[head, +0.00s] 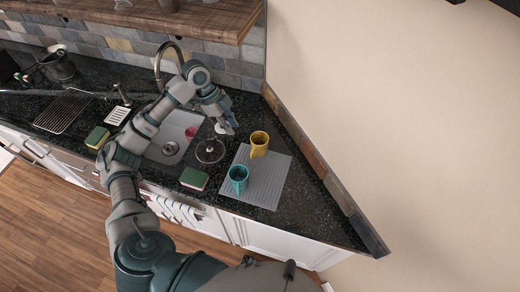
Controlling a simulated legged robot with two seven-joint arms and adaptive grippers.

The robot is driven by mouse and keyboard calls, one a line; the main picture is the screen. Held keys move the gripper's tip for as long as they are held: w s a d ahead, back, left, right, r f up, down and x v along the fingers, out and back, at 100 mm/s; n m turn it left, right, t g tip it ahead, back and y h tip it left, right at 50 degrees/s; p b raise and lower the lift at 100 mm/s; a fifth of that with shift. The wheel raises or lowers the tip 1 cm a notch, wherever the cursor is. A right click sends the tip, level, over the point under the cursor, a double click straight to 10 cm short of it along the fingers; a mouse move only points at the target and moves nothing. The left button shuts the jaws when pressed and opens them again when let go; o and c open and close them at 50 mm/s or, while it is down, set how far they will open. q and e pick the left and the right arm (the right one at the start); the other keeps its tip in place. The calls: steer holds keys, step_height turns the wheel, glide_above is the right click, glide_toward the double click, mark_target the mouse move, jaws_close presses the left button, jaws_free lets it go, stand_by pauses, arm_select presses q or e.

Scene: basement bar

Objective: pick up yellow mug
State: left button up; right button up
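The yellow mug (259,144) stands upright on a light grey ribbed mat (265,186) on the dark counter, right of the sink. A teal mug (238,178) stands on the same mat, nearer to me and a little left. My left gripper (229,126) is above the counter, left of and apart from the yellow mug. Its fingers are small in the view and I cannot tell how far apart they are. My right gripper is not in view.
A faucet (172,50) rises behind the sink (167,143). A round dark wire item (210,151) stands just left of the mat. A green sponge (194,178) lies near the counter's front edge. A wall edge (325,174) bounds the counter on the right.

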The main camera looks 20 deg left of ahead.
mark_target(258, 148)
arm_select(q)
steer(key=x, duration=1.3)
steer(key=shift+w+a+f, duration=0.15)
steer(key=shift+a, duration=0.25)
steer(key=shift+p+x, duration=0.5)
steer(key=shift+x, duration=2.3)
steer(key=shift+w, duration=0.1)
jaws_close()
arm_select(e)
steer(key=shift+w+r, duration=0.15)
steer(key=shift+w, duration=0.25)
